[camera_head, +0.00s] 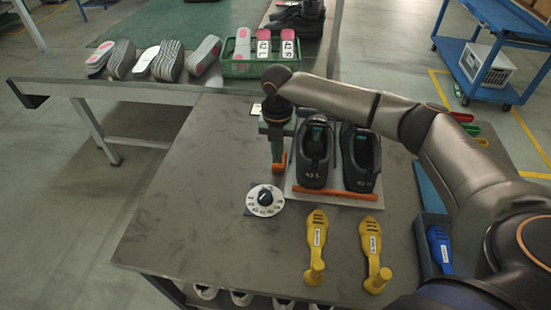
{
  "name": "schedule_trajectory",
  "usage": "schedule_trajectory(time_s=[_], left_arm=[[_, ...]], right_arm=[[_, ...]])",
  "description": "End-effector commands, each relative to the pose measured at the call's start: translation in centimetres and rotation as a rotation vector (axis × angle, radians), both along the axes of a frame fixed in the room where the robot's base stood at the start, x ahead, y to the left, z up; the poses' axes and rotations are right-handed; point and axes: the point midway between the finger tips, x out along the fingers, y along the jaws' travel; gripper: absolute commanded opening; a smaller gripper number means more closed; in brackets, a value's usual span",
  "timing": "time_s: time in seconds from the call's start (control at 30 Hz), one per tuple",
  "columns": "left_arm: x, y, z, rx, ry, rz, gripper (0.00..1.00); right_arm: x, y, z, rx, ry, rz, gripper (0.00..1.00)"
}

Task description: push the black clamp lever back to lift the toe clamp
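My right gripper (277,151) points down just left of the shoe stand. Its arm reaches in from the right, above and behind the shoes. Beside the fingers is a small upright orange part (281,163); whether they touch it I cannot tell. An orange bar (335,193) runs across the front of the stand at the toes of two dark shoes (314,160), (359,160), and looks low against the plate. I cannot make out the black clamp lever, which may be hidden by my gripper. The finger gap is not visible. My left gripper is out of view.
A white dial with a black knob (265,200) sits front left of the stand. A green crate (259,67) stands behind. The table's left part is clear.

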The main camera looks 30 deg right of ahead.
Motion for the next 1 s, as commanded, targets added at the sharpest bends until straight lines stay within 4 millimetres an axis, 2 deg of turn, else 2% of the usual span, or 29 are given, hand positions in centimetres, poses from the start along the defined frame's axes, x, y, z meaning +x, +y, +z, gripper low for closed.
schedule_trajectory(time_s=[1.0], left_arm=[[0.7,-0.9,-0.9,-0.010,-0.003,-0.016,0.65]], right_arm=[[4.1,-3.0,0.0,0.002,0.000,0.000,0.00]])
